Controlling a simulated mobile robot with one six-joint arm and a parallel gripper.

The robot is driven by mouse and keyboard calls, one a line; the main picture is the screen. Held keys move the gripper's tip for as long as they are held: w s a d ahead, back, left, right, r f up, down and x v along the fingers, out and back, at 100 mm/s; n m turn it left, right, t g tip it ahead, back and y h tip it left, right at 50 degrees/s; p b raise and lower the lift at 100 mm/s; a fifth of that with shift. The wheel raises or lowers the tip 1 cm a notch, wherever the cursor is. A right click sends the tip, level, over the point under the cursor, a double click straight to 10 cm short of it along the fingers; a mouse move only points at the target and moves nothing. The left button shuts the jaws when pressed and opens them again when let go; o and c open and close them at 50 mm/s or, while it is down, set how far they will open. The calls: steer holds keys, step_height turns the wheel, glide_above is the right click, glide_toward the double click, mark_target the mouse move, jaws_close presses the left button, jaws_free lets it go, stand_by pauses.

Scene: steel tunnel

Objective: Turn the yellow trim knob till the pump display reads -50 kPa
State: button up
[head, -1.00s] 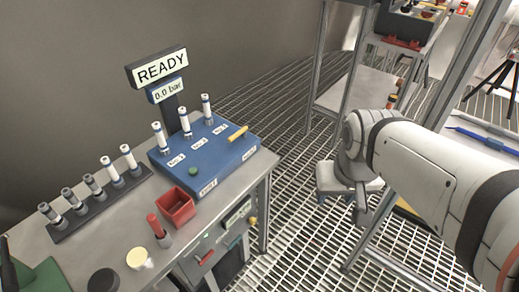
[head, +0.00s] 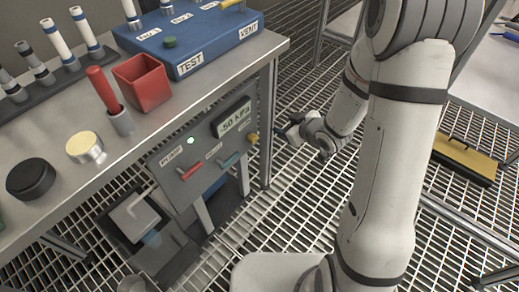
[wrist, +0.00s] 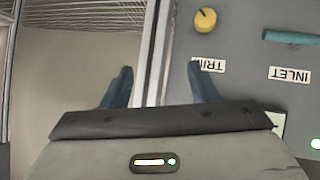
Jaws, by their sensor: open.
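The yellow trim knob (head: 253,138) sits at the right edge of the grey pump panel (head: 182,192), under the bench. The pump display (head: 235,119) above and left of it reads -50 kPa. In the wrist view the knob (wrist: 205,20) lies beyond the fingertips at the top, above the TRIM label (wrist: 208,66), with a small dark mark on its face. My gripper (wrist: 160,72) is open and empty, its two fingers apart and clear of the knob. In the head view my gripper (head: 285,133) is just right of the knob.
A teal inlet handle (head: 229,160) and a red handle (head: 190,172) are on the same panel, near a lit lamp (head: 191,141). The bench leg (head: 268,125) stands close by the knob. A yellow-topped box (head: 466,158) is at the right. Open grating lies below.

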mark_target(255, 140)
steer(key=s+a+f+n+y+b, duration=0.15)
steer(key=a+f+y+b, duration=0.25)
steer(key=f, duration=0.5)
steer(key=b+x, duration=0.1)
steer(key=x, duration=0.4)
steer(key=b+x, duration=0.1)
steer(key=x, duration=0.1)
steer(key=shift+a+r+b, duration=0.15)
steer(key=shift+a+b, duration=0.2)
steer(key=shift+a, duration=0.2)
